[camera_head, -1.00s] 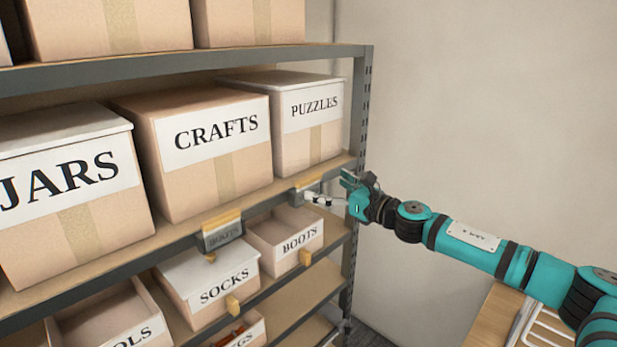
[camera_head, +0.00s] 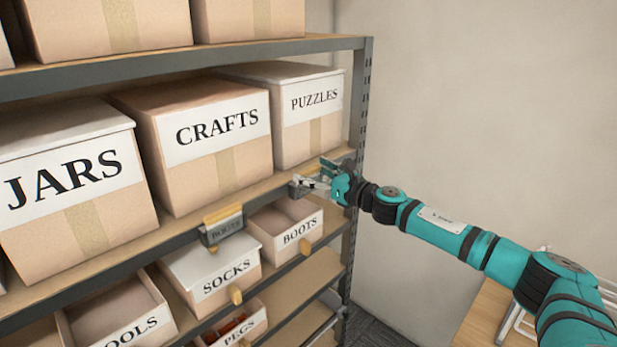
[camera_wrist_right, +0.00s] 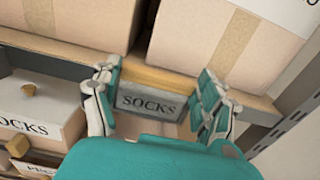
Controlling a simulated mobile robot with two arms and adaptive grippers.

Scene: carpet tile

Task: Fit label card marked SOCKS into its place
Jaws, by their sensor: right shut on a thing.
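The grey label card marked SOCKS (camera_wrist_right: 150,103) is between the fingers of my right gripper (camera_wrist_right: 156,100) in the wrist view, one finger at each side edge. A wooden strip runs along its top. In the head view my right gripper (camera_head: 312,184) is at the shelf edge above the BOOTS bin, shut on the card, which it mostly hides. I cannot tell whether the card touches the shelf edge. My left gripper is not in view.
The open BOOTS bin (camera_head: 287,230) is on the lower shelf, right of the SOCKS bin. The CRAFTS box (camera_head: 205,185) and PUZZLES box (camera_head: 295,140) stand above. The grey rack post (camera_head: 358,120) is close to my right gripper.

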